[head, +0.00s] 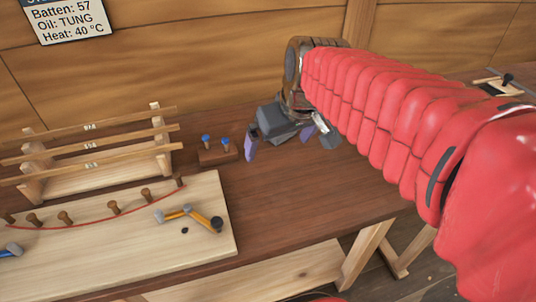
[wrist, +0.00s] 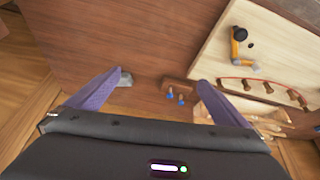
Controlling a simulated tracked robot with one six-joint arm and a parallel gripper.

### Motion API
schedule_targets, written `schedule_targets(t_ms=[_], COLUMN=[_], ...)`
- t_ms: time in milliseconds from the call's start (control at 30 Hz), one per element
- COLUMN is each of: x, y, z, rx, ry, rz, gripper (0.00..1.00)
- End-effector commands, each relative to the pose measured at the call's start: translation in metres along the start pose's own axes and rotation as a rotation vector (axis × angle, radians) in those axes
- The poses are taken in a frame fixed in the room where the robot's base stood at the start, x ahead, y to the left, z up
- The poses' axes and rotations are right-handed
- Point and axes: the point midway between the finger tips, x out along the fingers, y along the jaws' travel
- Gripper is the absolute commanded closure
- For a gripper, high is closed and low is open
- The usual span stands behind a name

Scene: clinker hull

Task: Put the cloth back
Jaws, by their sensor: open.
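My gripper (head: 286,138) is open above the dark red-brown bench, its two purple fingers spread apart. In the wrist view, no thing shows between the fingertips (wrist: 161,80), only bare bench. A small grey thing (head: 331,139) lies by the right finger in the head view. It also shows beside the left fingertip in the wrist view (wrist: 126,78). It is partly hidden, and I cannot tell whether it is the cloth. No other thing that is clearly a cloth shows.
A pale board (head: 120,240) with pegs, a red curved line and a yellow-handled tool (head: 195,215) covers the bench's left. A wooden rack of battens (head: 95,165) stands behind it. A small block with blue-topped pegs (head: 217,155) is near my gripper. The bench middle (head: 290,210) is clear.

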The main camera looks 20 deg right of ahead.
Motion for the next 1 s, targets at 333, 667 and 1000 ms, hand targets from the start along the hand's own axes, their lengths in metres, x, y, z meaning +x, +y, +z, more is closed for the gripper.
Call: schedule_targets(t_ms=[333,667,1000], x=[-0.019,-0.019,-0.018], y=[-0.029,-0.04,-0.041], z=[0.075,0.123,0.124], rx=[0.07,0.121,0.124], ry=[0.036,0.061,0.061], rz=[0.027,0.042,0.043], gripper=[0.0,0.0,0.0])
